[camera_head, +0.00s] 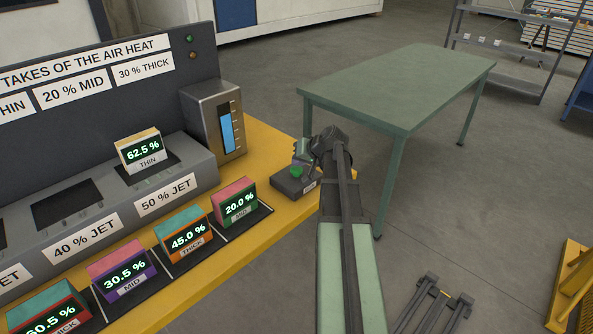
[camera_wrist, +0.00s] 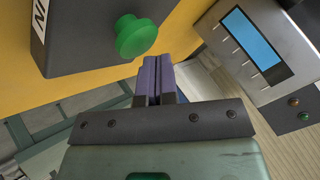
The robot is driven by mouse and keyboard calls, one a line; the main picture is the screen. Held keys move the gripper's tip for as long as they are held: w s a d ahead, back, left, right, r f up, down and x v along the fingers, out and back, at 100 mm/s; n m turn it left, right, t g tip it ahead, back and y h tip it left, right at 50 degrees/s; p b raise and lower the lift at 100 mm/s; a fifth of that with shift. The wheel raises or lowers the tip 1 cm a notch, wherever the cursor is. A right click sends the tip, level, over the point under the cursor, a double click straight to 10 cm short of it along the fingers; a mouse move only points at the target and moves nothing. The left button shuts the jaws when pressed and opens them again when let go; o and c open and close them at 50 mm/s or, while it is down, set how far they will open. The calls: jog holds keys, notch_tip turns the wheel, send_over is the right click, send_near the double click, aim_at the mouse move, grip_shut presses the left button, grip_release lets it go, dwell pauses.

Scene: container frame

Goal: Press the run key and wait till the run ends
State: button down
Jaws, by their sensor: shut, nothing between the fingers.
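The run key is a green round button (camera_head: 296,173) on a dark box (camera_head: 290,187) at the right end of the yellow bench. In the wrist view the green button (camera_wrist: 136,36) stands up from the box, whose white label is only partly visible. My gripper (camera_wrist: 156,62) is shut and empty, its fingers beside the button and apart from it in the picture. In the head view my gripper (camera_head: 303,156) is close to the button, partly hidden by my arm. A block reading 62.5 % THIN (camera_head: 141,152) sits in the 50 % JET slot.
A metal gauge box (camera_head: 215,122) with a blue column stands behind the key. Several display blocks, including 20.0 % MID (camera_head: 238,205) and 45.0 % THICK (camera_head: 186,240), line the bench front. Two small lamps (camera_head: 190,47) sit on the back panel. A green table (camera_head: 400,85) stands behind.

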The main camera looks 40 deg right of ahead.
aim_at(298, 168)
jog(key=shift+f+b, duration=0.5)
dwell(0.7)
dwell(0.3)
jog(key=shift+r+p, duration=1)
notch_tip(298, 168, up, 5)
jog(key=p, duration=0.5)
